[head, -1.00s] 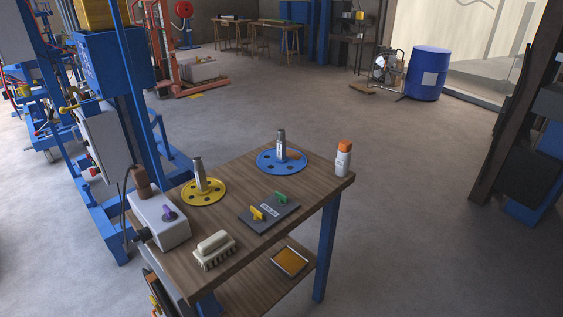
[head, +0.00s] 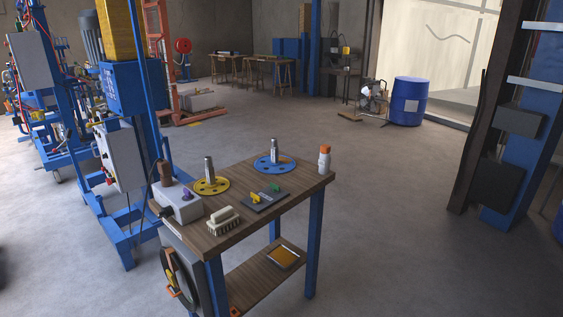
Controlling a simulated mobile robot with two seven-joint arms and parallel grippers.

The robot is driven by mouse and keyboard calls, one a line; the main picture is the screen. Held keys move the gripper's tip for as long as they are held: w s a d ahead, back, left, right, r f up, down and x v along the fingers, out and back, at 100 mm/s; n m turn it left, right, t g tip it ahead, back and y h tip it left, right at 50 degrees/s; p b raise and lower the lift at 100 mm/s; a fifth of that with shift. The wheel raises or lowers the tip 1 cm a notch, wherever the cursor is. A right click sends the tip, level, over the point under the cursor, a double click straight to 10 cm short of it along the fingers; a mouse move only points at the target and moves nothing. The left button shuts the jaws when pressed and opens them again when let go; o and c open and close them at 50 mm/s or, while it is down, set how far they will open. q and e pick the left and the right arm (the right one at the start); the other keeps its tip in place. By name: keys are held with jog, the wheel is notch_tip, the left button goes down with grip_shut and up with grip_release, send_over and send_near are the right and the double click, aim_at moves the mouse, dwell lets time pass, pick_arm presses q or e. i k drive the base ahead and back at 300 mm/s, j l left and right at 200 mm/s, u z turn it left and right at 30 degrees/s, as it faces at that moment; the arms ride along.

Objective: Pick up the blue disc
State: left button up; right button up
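The blue disc (head: 264,164) lies flat at the back of the wooden table top (head: 235,225). It has holes, and a grey metal shaft (head: 274,150) stands upright at its middle. A similar yellow disc (head: 201,188) with its own upright shaft lies to its left. Neither of my grippers is in the head view.
On the table are a dark plate (head: 265,199) with yellow and green pieces, a brush (head: 223,221), a grey box (head: 178,206) and an orange-capped white bottle (head: 324,159). A blue machine (head: 135,85) stands at the left. The floor right of the table is clear.

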aim_at(276, 163)
jog(key=k+z, duration=0.15)
jog(key=z, duration=1.1)
jog(key=j+z, duration=0.45)
jog(key=j, duration=0.2)
jog(key=k+j, duration=0.1)
jog(key=j, duration=0.65)
jog(key=k+j, duration=0.1)
jog(key=j, duration=1.35)
jog(key=k+j, duration=0.15)
jog(key=j, duration=0.6)
jog(key=k+j, duration=0.1)
jog(key=j, duration=0.65)
jog(key=k+j, duration=0.1)
jog(key=j, duration=0.65)
jog(key=k+j, duration=0.1)
jog(key=j, duration=0.65)
